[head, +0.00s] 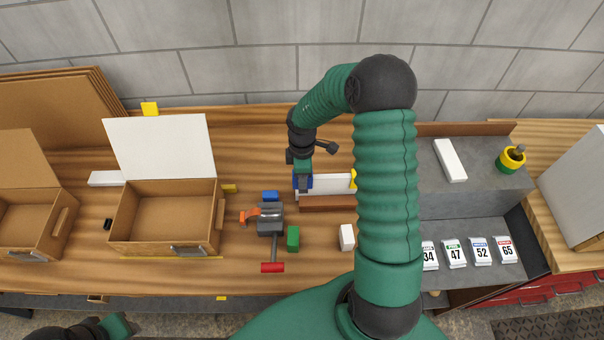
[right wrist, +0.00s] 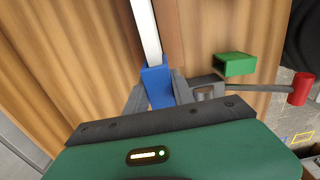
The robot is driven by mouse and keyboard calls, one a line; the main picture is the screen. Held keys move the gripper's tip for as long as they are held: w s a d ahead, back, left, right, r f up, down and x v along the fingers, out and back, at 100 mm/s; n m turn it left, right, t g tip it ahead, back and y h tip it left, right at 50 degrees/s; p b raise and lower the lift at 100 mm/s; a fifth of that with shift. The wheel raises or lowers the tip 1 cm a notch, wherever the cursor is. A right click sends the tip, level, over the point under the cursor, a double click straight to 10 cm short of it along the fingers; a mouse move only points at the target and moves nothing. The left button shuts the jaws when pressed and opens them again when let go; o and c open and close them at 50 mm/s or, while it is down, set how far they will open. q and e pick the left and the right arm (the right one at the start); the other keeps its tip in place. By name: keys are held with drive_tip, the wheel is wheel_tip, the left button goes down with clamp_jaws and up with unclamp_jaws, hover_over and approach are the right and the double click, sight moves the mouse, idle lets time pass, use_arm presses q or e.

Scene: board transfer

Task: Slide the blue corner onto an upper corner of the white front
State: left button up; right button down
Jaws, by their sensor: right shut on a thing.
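My right gripper (head: 303,187) is shut on the blue corner (head: 309,181) at the left end of the white front (head: 330,184). The front stands on edge in a brown wooden holder (head: 328,203). A yellow corner (head: 353,179) sits at its right upper end. In the right wrist view the blue corner (right wrist: 158,84) is between the fingers, and the white front's narrow edge (right wrist: 147,32) runs up to it. They appear to meet; I cannot tell how far the corner is on. My left gripper (head: 116,325) is partly in view at the lower left; its jaws are unclear.
A grey vise (head: 270,218) with a red-ended handle, a blue block (head: 270,196), a green block (head: 293,238) and a white block (head: 347,237) are near the holder. An open cardboard box (head: 170,215) stands to the left. A grey shelf (head: 480,190) is at the right.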

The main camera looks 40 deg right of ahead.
drive_tip(key=shift+f, duration=0.3)
idle(0.4)
drive_tip(key=c, duration=1)
unclamp_jaws()
wheel_tip(320, 180, up, 17)
drive_tip(key=shift+f, duration=0.2)
